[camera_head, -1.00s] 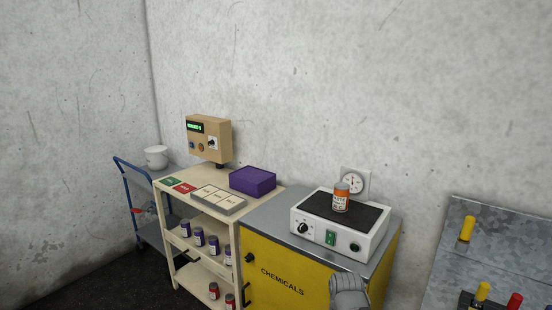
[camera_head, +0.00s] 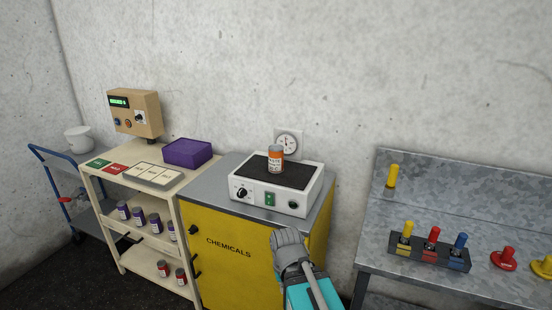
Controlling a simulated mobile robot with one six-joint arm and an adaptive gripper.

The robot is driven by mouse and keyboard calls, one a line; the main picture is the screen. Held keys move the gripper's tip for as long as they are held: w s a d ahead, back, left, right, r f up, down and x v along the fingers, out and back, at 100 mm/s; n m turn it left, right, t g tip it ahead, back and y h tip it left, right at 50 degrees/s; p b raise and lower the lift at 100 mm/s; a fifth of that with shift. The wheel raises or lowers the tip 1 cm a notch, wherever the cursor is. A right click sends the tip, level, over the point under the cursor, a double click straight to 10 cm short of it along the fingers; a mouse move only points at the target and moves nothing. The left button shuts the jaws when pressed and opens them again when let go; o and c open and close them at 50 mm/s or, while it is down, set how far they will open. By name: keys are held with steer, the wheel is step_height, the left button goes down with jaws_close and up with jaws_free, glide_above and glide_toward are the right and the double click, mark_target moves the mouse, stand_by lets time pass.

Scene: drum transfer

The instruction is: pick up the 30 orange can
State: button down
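An orange can (camera_head: 275,160) with a grey top and a white label stands upright on the black top of a white hot-plate-like device (camera_head: 272,199). The label's print is too small to read. The device sits on the yellow chemicals cabinet (camera_head: 238,262). My gripper (camera_head: 288,238), grey with a teal part behind it, is low in the picture in front of the cabinet. It is below the can and apart from it. Its fingers are seen from behind, so their opening is not clear.
A beige shelf cart (camera_head: 118,178) with a purple box (camera_head: 187,152) and several cans stands left of the cabinet. A metal bench (camera_head: 455,216) with coloured plugs in a rack (camera_head: 430,252) stands at right. A blue trolley (camera_head: 40,150) is at far left.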

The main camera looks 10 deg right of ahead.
stand_by(0.3)
